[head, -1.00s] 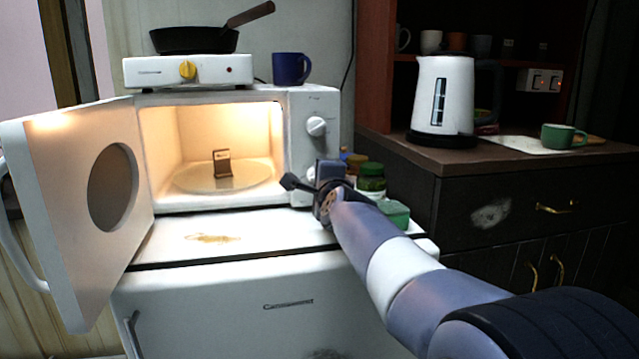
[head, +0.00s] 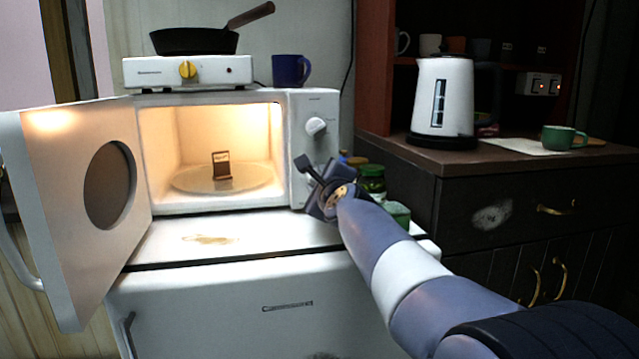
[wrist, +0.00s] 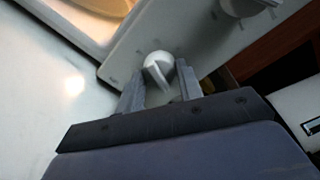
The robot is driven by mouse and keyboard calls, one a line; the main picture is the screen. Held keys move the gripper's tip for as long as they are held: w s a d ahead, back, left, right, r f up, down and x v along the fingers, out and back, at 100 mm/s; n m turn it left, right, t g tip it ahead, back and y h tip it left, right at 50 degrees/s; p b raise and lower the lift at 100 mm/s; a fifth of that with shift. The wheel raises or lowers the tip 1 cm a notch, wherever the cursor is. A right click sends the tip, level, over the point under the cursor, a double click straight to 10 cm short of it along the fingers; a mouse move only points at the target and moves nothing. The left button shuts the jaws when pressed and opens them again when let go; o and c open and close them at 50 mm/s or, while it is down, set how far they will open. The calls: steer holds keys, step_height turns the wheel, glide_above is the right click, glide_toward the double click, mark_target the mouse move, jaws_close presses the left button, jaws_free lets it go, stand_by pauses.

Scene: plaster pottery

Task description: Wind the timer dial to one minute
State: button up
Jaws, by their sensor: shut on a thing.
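The white microwave (head: 210,97) stands with its door (head: 75,200) wide open to the left. Its right-hand panel carries two white dials. The upper dial (head: 316,127) is in clear view, and part of it shows at the top of the wrist view (wrist: 236,6). The lower dial (wrist: 158,68), with a raised grip bar, sits between my two fingers in the wrist view. My gripper (head: 312,178) is at the lower part of the panel, shut on that dial, and hides it in the head view. I cannot read the dial's setting.
A small dark thing (head: 221,168) stands on the lit turntable (head: 255,180). Green-lidded jars (head: 371,180) stand close to the right of my gripper. A hotplate (head: 212,72) with a pan and a blue mug (head: 290,70) are on the microwave.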

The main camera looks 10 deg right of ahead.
stand_by(0.4)
steer(key=o, duration=1)
steer(key=s, duration=1)
steer(key=shift+s+d+r+p, duration=0.15)
steer(key=shift+s+r+p, duration=0.15)
steer(key=shift+s, duration=0.05)
steer(key=w, duration=1)
steer(key=shift+w+f+b, duration=0.3)
steer(key=shift+w, duration=0.1)
